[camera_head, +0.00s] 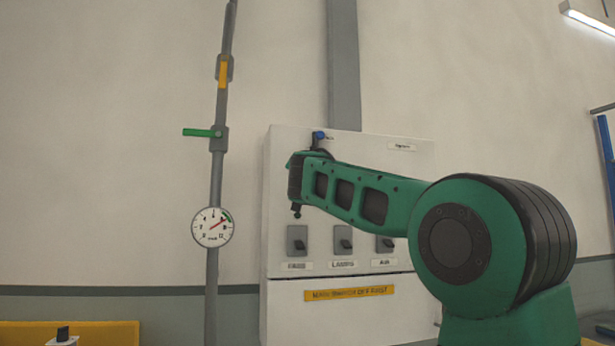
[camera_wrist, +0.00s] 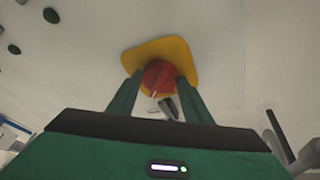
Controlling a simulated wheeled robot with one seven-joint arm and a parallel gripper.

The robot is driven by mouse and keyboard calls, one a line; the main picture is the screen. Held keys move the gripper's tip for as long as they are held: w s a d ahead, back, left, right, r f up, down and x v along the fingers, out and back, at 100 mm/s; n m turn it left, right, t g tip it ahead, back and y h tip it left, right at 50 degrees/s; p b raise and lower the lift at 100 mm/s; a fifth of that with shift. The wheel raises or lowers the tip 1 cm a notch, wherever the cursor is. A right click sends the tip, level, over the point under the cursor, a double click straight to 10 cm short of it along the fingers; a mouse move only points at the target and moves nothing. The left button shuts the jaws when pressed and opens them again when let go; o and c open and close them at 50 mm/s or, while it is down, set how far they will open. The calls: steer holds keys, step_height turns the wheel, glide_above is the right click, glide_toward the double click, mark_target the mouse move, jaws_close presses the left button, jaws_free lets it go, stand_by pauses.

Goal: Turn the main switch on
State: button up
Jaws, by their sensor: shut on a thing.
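The main switch is a red rotary knob (camera_wrist: 156,72) on a yellow square plate (camera_wrist: 182,52), seen in the wrist view. The green fingers of my gripper (camera_wrist: 160,82) stand on either side of the knob and are shut on it. A pale mark shows on the knob's near edge; its exact setting I cannot tell. A small dark grey piece (camera_wrist: 171,108) shows between the fingers below the knob. In the head view my green arm reaches across the grey-white cabinet (camera_head: 275,220) and hides the knob and the fingers.
Three grey lever switches (camera_head: 297,240) sit low on the cabinet above labels. A yellow label strip (camera_head: 349,293) is below them. A pipe (camera_head: 213,270) at left carries a round gauge (camera_head: 212,227), a green-handled valve (camera_head: 203,133) and a yellow-handled valve (camera_head: 223,72).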

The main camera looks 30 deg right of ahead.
steer(key=shift+a+r+m+g, duration=0.1)
steer(key=shift+m+g, duration=0.55)
steer(key=shift+m, duration=0.95)
steer(key=shift+r+m+g, duration=0.1)
steer(key=shift+m+g, duration=0.5)
steer(key=shift+m, duration=1)
steer(key=shift+a+r+m+g, duration=0.1)
steer(key=shift+m+g, duration=0.55)
steer(key=shift+m, duration=0.95)
steer(key=shift+d, duration=0.1)
steer(key=o, duration=1)
steer(key=shift+o, duration=0.2)
steer(key=shift+r, duration=0.1)
